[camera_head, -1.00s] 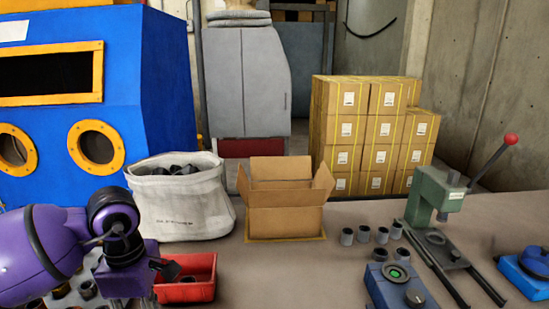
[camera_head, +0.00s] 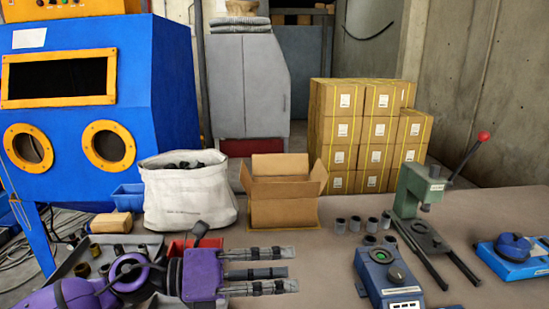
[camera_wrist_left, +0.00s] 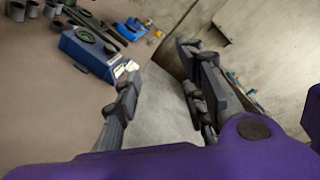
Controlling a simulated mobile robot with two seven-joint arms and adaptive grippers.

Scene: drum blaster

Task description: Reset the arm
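My left gripper (camera_head: 289,270) is purple with grey jointed fingers. It lies across the lower middle of the head view with its fingers pointing right, over the near part of the table. In the left wrist view the fingers (camera_wrist_left: 158,70) are spread apart with nothing between them. The purple wrist covers the bottom of that view. My right gripper is in neither view.
A red bin (camera_head: 178,248) is partly hidden behind my left arm. A white sack (camera_head: 188,208), an open carton (camera_head: 284,209), several dark cups (camera_head: 355,224), a blue device (camera_head: 388,277) and a green press (camera_head: 412,190) stand on the table (camera_head: 465,213).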

